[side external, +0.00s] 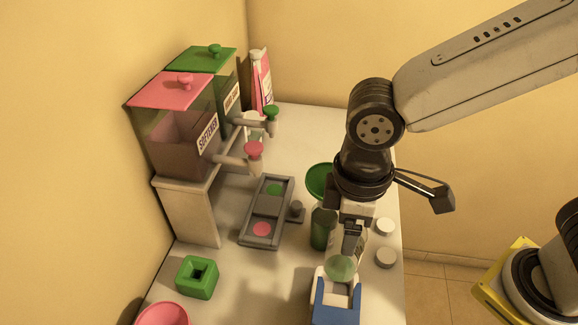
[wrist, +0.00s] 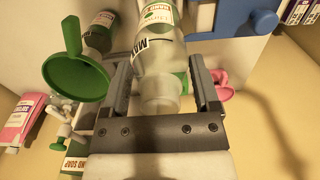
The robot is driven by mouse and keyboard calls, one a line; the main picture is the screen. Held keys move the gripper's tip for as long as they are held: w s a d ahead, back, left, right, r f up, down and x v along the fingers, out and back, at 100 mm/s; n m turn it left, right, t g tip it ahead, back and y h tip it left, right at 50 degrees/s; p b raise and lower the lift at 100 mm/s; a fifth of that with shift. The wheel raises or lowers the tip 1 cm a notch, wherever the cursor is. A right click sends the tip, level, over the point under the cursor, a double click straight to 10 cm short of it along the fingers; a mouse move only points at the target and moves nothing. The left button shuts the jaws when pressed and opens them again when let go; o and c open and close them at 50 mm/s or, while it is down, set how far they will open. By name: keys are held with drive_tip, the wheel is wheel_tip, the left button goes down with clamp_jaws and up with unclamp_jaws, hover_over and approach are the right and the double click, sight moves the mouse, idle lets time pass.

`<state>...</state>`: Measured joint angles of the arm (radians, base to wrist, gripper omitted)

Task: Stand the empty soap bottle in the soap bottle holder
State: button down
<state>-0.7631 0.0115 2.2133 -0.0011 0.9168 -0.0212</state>
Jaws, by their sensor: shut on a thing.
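The clear soap bottle (wrist: 160,55) has a green and white label and a "MAX" mark. My gripper (wrist: 160,88) is shut on it near its narrower end in the wrist view. In the side view my gripper (side external: 352,240) points down over the right part of the counter, and the bottle (side external: 341,268) is partly hidden by the fingers. A green block with a square hole (side external: 197,277), seemingly the soap bottle holder, stands at the front left, well apart from the bottle. Its hole looks empty.
A blue and white stand (side external: 335,305) is close by the held bottle at the front. A dark green bottle (side external: 320,228) and green funnel (side external: 318,182) are beside my gripper. A grey drip tray (side external: 266,210) lies below two dispensers (side external: 175,120).

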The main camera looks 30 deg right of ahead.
sight(341, 263)
drive_tip(key=shift+f, duration=5.2)
unclamp_jaws()
wheel_tip(341, 263, up, 12)
drive_tip(key=shift+r, duration=0.15)
